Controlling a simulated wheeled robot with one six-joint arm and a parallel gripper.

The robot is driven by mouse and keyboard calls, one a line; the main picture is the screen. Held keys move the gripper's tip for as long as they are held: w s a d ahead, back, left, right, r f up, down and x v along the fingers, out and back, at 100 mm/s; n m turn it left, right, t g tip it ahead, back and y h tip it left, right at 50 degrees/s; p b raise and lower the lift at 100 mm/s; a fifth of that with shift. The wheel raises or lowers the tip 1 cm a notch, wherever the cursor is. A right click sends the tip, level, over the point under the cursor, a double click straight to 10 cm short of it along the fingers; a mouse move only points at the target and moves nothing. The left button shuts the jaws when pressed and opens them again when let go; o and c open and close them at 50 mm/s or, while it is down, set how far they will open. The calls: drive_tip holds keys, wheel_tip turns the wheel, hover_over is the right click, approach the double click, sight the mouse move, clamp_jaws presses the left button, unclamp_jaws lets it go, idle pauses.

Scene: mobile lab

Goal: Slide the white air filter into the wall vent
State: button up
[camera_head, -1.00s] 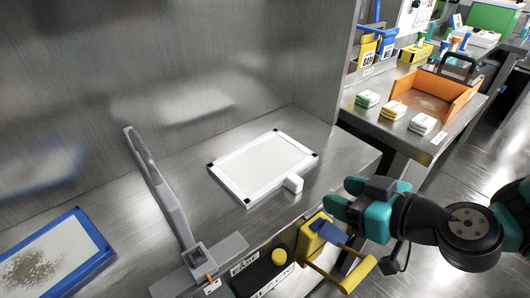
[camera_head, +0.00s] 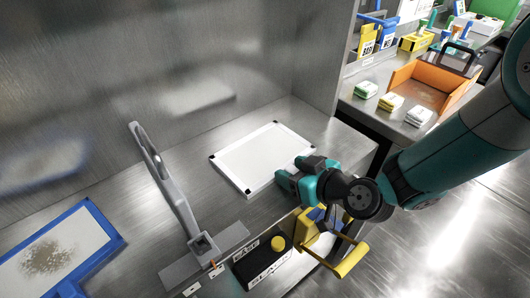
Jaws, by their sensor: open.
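The white air filter (camera_head: 262,155) is a flat white panel with black corners. It lies flat on the metal bench in the middle of the head view. My gripper (camera_head: 289,175) is at the filter's near right side, by the white block-shaped tab seen there earlier. Its teal jaws are open, and they now hide the tab. I cannot tell whether they touch the filter. The wall vent is not identifiable in this view.
A blue-framed dirty filter (camera_head: 62,250) lies at the lower left. A grey handled tool (camera_head: 170,190) stands left of the filter. A black box (camera_head: 262,265) and a yellow-handled item (camera_head: 340,255) sit in front. An orange bin (camera_head: 428,88) is on the right bench.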

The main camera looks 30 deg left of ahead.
clamp_jaws()
